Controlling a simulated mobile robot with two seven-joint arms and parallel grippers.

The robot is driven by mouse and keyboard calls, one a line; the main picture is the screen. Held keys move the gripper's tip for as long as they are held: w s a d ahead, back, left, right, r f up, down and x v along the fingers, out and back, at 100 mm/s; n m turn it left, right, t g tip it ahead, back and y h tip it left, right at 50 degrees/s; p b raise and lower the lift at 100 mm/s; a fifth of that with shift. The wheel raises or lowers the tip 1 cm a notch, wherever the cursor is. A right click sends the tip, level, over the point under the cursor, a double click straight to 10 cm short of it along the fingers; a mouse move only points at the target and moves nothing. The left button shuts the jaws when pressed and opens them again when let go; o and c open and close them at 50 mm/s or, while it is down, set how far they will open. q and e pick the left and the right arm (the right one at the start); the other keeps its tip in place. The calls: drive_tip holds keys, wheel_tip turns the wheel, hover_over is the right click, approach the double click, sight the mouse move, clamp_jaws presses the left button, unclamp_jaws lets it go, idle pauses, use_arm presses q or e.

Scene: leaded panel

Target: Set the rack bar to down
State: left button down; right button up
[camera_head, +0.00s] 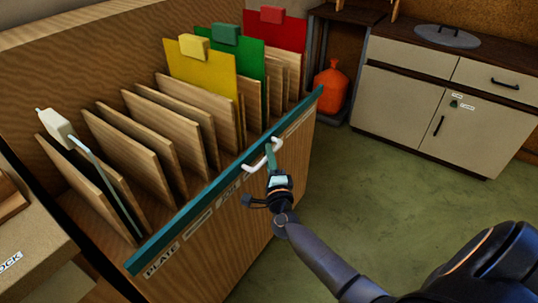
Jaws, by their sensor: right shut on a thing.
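The rack bar (200,204) is a long teal bar along the top front edge of the wooden rack, running from lower left to upper right. A white loop handle (250,168) sticks out from its middle. My right gripper (270,154) is at this handle, shut on it, with my arm reaching in from the lower right. The fingers partly hide the handle's right part. My left gripper is not in view.
The wooden rack (225,255) holds several upright boards and yellow (198,70), green (238,58) and red (278,35) panels. A white-topped piece (57,130) stands at its left. The green floor (400,190) is clear.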

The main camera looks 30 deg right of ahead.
clamp_jaws()
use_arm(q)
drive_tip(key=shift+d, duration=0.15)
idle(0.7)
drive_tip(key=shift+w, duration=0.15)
use_arm(e)
drive_tip(key=shift+f, duration=0.1)
